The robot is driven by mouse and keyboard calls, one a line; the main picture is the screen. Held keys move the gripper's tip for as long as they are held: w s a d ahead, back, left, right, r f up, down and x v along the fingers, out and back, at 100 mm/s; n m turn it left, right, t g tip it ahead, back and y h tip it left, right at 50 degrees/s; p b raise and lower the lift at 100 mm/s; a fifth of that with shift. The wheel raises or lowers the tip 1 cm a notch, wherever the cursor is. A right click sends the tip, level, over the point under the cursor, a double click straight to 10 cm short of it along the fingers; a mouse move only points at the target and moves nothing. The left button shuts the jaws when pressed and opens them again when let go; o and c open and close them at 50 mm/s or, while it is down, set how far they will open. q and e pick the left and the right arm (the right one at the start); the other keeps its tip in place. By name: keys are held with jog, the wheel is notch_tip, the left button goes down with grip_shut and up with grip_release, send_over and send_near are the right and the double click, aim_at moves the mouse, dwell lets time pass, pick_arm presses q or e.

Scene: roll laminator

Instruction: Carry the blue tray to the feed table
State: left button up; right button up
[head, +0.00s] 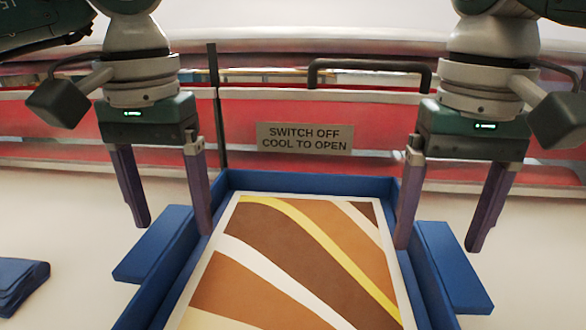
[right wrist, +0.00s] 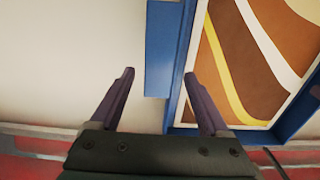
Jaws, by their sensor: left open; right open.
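The blue tray (head: 310,184) is at the bottom centre of the head view, holding a striped brown, orange, yellow and white sheet (head: 300,250). It has a flat side handle at left (head: 150,250) and right (head: 455,265). My right gripper (head: 438,247) is open at the right handle. In the right wrist view, the handle (right wrist: 160,50) lies between the open fingers (right wrist: 159,74). Contact cannot be told. I cannot pick out the feed table.
A red machine front (head: 400,125) with a sign reading "SWITCH OFF COOL TO OPEN" (head: 305,138) and a dark bar handle (head: 370,65) stands behind the tray. A blue object (head: 20,282) lies at the left edge. The pale surface (head: 75,220) left of the tray is mostly clear.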

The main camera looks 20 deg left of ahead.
pick_arm(q)
notch_tip(320, 180, up, 12)
pick_arm(e)
notch_tip(320, 180, up, 12)
dwell(0.6)
dwell(0.4)
